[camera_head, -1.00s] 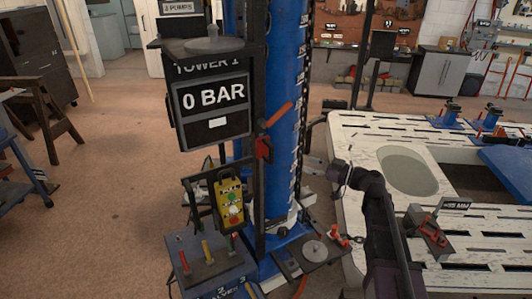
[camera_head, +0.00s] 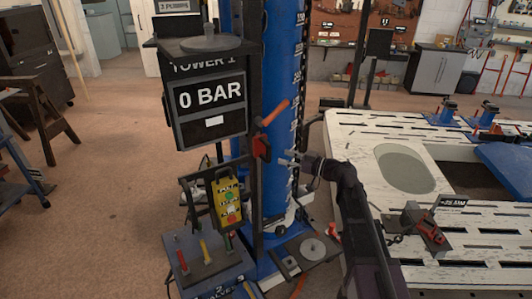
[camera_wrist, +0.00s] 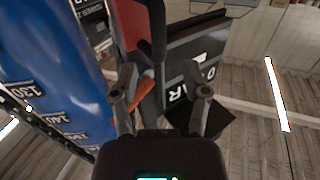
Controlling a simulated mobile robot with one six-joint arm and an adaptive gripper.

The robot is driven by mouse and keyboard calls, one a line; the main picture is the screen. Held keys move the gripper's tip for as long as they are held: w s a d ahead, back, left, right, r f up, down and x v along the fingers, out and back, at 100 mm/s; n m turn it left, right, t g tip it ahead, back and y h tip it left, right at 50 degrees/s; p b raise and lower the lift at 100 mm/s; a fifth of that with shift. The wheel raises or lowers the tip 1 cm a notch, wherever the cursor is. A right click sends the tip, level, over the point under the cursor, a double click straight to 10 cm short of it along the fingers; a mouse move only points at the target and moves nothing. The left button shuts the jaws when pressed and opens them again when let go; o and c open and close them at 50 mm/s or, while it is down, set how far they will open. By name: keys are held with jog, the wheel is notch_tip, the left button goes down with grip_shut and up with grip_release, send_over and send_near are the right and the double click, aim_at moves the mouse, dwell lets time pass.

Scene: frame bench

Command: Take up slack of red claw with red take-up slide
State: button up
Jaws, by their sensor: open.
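A red block (camera_head: 262,147), which looks like the take-up slide, sits on the dark post in front of the blue tower, below an orange handle (camera_head: 273,112). It also shows in the wrist view (camera_wrist: 138,22), large and just beyond my fingers. My gripper (camera_head: 289,160) is open and empty, close to the right of and slightly below the red block. I cannot tell whether it touches. In the wrist view my fingers (camera_wrist: 160,98) are spread, with the orange handle beyond them. A red claw (camera_head: 431,231) sits in a dark block on the white bench, with chain at its left, partly hidden by my arm.
The blue tower (camera_head: 283,75) stands directly behind my gripper. A screen reading 0 BAR (camera_head: 210,97) hangs left of the post. A yellow pendant (camera_head: 228,200) and a lever box (camera_head: 205,262) are below. The white bench (camera_head: 350,140) lies right.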

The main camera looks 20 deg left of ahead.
aim_at(268, 161)
jog(key=a, duration=0.6)
jog(key=shift+w+a, duration=0.25)
jog(key=shift+w, duration=0.1)
